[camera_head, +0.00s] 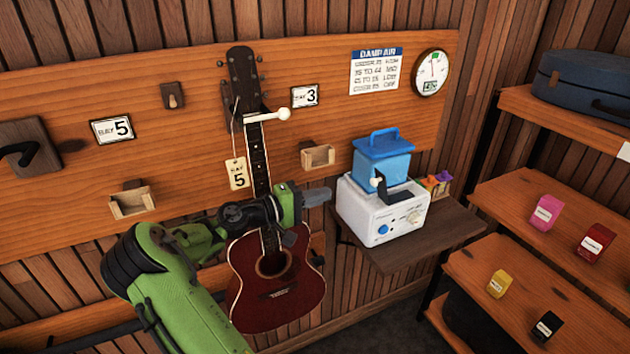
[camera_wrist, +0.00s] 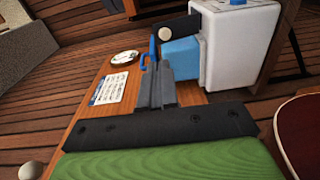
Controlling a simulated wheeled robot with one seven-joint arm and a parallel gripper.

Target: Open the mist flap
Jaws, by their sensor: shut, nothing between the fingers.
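A dark flap (camera_head: 380,194) with a pale round knob (camera_head: 375,182) is at the front of the tank. In the wrist view, the dark flap (camera_wrist: 178,24) and its knob (camera_wrist: 163,33) show beyond the fingertips. I cannot tell how far the flap is open. My gripper (camera_head: 328,196) is shut and empty, just left of the humidifier. Its grey fingers (camera_wrist: 157,75) point toward the tank, apart from the knob.
An empty wooden holder (camera_head: 319,157) is on the wall panel. Small colourful packets (camera_head: 436,184) stand behind the humidifier. The shelf (camera_head: 440,232) is bare at front right.

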